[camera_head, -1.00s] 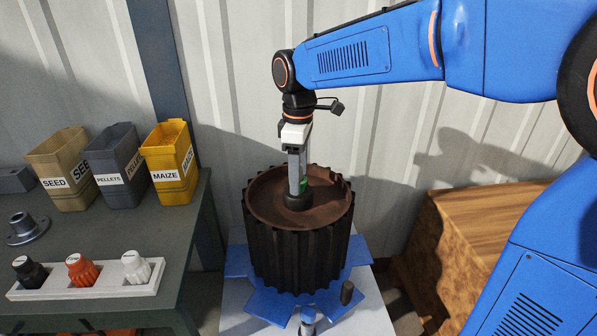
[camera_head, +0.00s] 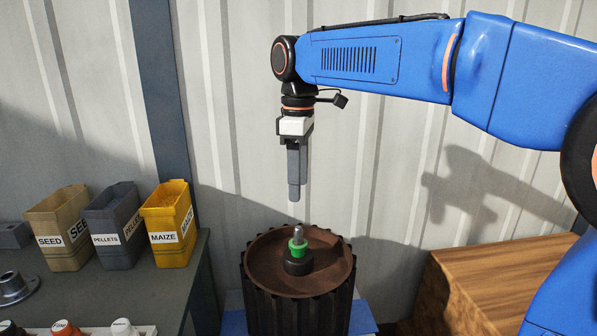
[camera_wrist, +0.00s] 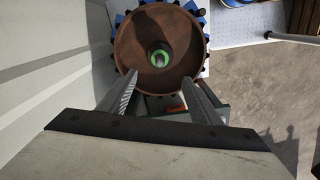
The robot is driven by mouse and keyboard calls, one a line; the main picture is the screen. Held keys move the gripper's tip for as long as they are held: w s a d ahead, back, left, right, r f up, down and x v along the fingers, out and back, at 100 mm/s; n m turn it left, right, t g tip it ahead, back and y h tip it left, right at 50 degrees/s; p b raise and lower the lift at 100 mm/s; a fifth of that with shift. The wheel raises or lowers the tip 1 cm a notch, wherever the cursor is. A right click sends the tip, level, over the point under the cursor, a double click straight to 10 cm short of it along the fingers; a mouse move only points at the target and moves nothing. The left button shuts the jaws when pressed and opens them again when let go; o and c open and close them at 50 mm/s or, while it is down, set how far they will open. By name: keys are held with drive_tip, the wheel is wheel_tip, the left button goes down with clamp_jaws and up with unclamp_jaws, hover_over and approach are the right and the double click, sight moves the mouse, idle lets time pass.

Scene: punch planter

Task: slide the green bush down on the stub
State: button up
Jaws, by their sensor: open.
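The green bush (camera_head: 298,249) is a small ring around the grey metal stub (camera_head: 298,231), which pokes out above it. Below the bush is a black hub (camera_head: 298,266) at the middle of the brown round drum top (camera_head: 265,270). In the wrist view the green bush (camera_wrist: 160,55) shows as a ring near the drum's centre. My gripper (camera_head: 296,196) hangs above the stub, pointing down, clear of it and holding nothing. In the wrist view its two fingers (camera_wrist: 160,88) stand apart.
Bins for seed (camera_head: 62,240), pellets (camera_head: 112,238) and maize (camera_head: 168,235) stand on the bench at the left. A wooden box (camera_head: 490,285) stands to the right of the drum. A corrugated wall is behind. The space above the drum is free.

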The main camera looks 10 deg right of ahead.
drive_tip(key=shift+r, duration=0.95)
